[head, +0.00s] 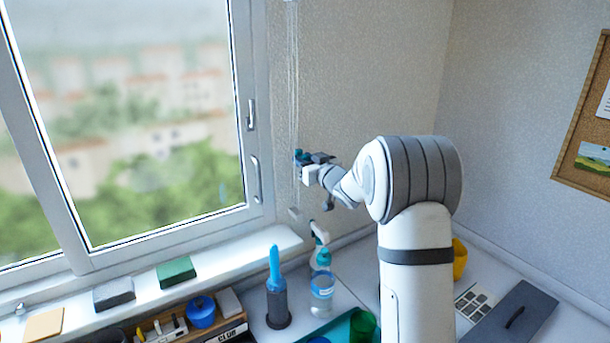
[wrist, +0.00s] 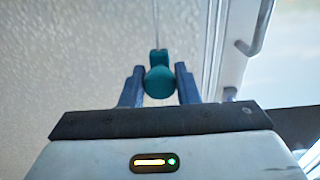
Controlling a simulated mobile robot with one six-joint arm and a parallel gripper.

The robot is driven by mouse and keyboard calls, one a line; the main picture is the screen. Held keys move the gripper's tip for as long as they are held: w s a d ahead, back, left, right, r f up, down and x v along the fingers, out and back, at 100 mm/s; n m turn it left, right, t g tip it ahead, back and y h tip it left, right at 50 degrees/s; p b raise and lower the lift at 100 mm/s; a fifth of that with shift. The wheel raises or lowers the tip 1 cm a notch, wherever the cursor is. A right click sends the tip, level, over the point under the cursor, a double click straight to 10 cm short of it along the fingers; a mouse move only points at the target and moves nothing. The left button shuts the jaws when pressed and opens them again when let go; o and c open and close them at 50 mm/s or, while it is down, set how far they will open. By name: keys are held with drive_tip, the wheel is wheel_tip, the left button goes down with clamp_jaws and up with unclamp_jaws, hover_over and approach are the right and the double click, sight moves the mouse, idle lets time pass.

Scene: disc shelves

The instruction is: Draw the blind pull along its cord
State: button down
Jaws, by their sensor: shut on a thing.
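The blind pull (wrist: 159,80) is a small teal knob on a thin cord (wrist: 156,25). In the wrist view it sits between the two fingers of my gripper (wrist: 159,86), which are shut on it. In the head view the teal pull (head: 299,156) shows at the tip of my gripper (head: 304,163), beside the right side of the window frame. Pale cords (head: 291,80) run up the wall above it. My gripper partly hides the pull there.
A window (head: 130,110) with handles fills the left. Below, the sill (head: 215,265) carries a green block (head: 176,272) and a dark block (head: 114,293). A corkboard (head: 590,130) hangs at right.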

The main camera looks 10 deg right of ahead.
wheel_tip(320, 180, up, 12)
drive_tip(key=p, duration=0.5)
drive_tip(key=shift+f, duration=0.2)
drive_tip(key=c, duration=1.1)
unclamp_jaws()
drive_tip(key=shift+f, duration=0.15)
drive_tip(key=shift+c, duration=0.2)
drive_tip(key=b+v, duration=0.2)
drive_tip(key=v, duration=0.6)
drive_tip(key=shift+b, duration=0.3)
